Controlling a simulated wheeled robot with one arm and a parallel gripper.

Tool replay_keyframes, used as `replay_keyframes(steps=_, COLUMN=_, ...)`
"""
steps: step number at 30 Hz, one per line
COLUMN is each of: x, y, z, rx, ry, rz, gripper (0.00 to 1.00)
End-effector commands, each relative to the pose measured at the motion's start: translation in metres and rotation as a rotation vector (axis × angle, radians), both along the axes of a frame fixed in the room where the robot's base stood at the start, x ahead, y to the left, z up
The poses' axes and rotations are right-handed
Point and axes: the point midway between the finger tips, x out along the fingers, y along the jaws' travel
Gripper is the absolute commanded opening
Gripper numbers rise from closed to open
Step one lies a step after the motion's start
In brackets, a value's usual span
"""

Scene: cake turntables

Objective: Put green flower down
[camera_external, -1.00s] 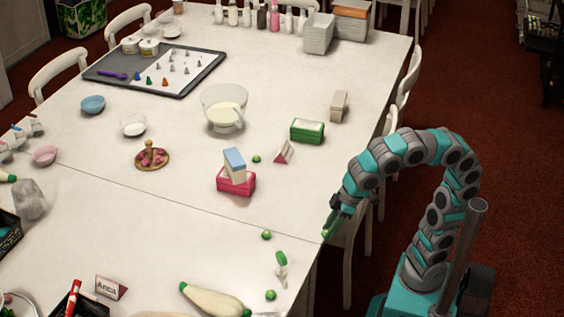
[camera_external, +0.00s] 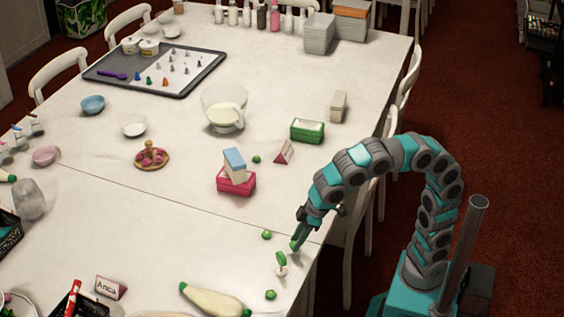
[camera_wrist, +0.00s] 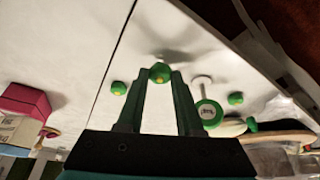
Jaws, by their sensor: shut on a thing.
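My gripper (camera_external: 297,241) is shut on a small green flower with a yellow centre. In the wrist view the flower (camera_wrist: 160,73) sits between the fingertips of my gripper (camera_wrist: 160,77). In the external view the gripper is over the white table's near right edge, pointing down; the exact gap to the tabletop is hard to tell. A loose green flower (camera_external: 266,235) lies just left of it; another (camera_external: 270,295) lies nearer the camera. A third (camera_external: 257,159) lies further back, by the boxes. Two loose flowers also show in the wrist view, left (camera_wrist: 118,88) and right (camera_wrist: 236,98).
A piping bag (camera_external: 215,300) lies to the front left. A red box (camera_external: 236,182) with a blue-topped box on it stands further left. Bare table (camera_external: 190,230) lies left of my gripper.

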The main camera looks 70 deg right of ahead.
Motion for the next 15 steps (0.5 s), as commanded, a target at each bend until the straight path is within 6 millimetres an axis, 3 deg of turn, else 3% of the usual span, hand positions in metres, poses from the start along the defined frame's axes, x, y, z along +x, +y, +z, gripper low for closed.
replay_keyframes(steps=5, x=-0.001, y=-0.001, z=-0.019, rx=-0.003, ry=0.004, rz=0.0, gripper=0.0)
replay_keyframes(steps=15, x=0.0, y=0.0, z=-0.022, rx=0.0, ry=0.001, rz=-0.001, gripper=0.0)
